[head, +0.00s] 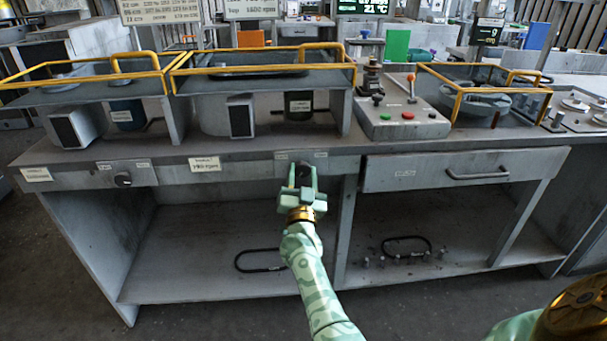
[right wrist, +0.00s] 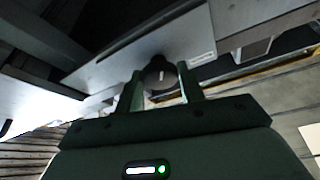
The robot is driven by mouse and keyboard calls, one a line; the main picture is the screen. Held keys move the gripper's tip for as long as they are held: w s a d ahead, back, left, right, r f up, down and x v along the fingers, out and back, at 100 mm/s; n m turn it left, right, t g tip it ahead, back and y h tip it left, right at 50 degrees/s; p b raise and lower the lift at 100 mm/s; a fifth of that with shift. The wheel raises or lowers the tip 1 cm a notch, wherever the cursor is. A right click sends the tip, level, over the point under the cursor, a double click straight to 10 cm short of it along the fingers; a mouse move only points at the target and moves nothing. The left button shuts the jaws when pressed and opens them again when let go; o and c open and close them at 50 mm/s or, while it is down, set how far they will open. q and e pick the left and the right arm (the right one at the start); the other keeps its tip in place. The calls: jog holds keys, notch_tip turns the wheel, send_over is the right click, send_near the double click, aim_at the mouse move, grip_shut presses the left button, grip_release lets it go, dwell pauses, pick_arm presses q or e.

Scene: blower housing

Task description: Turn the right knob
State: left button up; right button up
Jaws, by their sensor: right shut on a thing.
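The right knob (head: 303,172) is a dark round knob on the grey front panel of the bench, near its middle. My right gripper (head: 303,183) reaches it from the front, with one green finger on each side. In the right wrist view the knob (right wrist: 160,73) sits between the fingertips (right wrist: 160,82), and a pale pointer line shows on its face. The gripper is shut on the knob. The left knob (head: 122,179) is on the same panel, farther left, with nothing touching it. My left gripper is not in view.
A drawer (head: 455,170) with a bar handle is right of the knob. Yellow rails (head: 265,69) and a control box (head: 400,120) with a red-tipped lever stand on top. The open lower shelf (head: 200,255) holds black loop-shaped parts. The floor in front is clear.

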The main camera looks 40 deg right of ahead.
jog(key=m, duration=0.2)
jog(key=m+g+h+p, duration=0.1)
jog(key=m, duration=0.1)
jog(key=shift+a+g, duration=0.15)
jog(key=shift+g, duration=0.15)
jog(key=shift+m+g, duration=0.4)
jog(key=shift+m, duration=0.3)
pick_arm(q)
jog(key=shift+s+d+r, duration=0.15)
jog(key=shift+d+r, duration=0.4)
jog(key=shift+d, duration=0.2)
pick_arm(e)
jog(key=shift+m+h, duration=0.3)
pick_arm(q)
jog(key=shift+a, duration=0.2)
pick_arm(e)
jog(key=o, duration=1)
jog(key=shift+c, duration=0.2)
